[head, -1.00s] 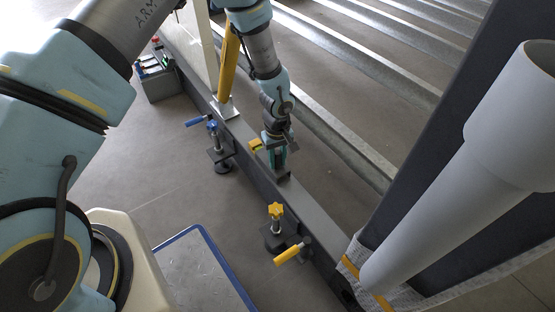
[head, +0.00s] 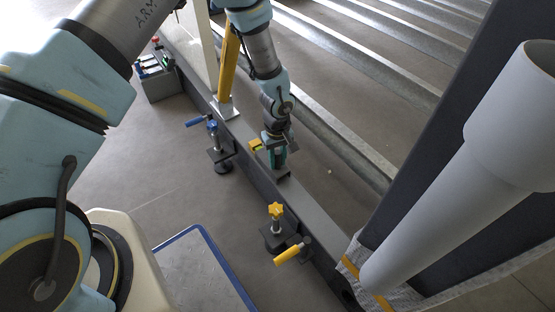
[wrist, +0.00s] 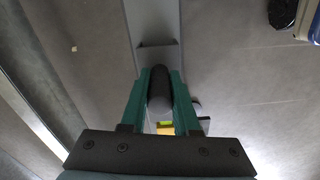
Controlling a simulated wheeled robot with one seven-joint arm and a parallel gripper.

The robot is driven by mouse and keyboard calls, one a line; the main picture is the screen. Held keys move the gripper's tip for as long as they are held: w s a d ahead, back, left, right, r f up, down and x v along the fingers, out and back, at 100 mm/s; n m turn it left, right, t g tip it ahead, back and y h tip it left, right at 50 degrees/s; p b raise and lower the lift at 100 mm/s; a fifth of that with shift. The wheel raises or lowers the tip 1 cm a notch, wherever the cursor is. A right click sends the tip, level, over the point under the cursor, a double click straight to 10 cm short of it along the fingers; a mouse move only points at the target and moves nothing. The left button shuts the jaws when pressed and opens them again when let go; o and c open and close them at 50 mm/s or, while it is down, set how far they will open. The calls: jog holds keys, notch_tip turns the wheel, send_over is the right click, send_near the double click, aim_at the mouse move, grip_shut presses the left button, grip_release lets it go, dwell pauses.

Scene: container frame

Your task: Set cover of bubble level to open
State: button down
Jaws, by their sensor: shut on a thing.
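My gripper (head: 278,160) is low over the grey beam (head: 318,204) in the head view, pointing down. In the wrist view its teal fingers (wrist: 160,78) are shut on a dark rounded piece (wrist: 158,92), apparently the cover of the bubble level. A small yellow part (head: 256,146), probably of the bubble level, shows just left of the fingers. A patch of yellow and green (wrist: 165,128) shows between the fingers in the wrist view. The fingers hide most of the level, and I cannot tell the cover's angle.
A clamp with a blue handle (head: 197,121) stands left of my gripper. One with a yellow star knob (head: 275,210) and a yellow handle (head: 288,255) stands nearer. A large grey pipe (head: 455,185) is on the right.

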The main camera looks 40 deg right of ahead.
jog(key=s, duration=0.9)
jog(key=shift+s+a, duration=0.2)
jog(key=shift+a, duration=0.05)
jog(key=c, duration=0.7)
grip_release()
jog(key=shift+o, duration=0.2)
notch_tip(320, 180, up, 11)
jog(key=p, duration=0.3)
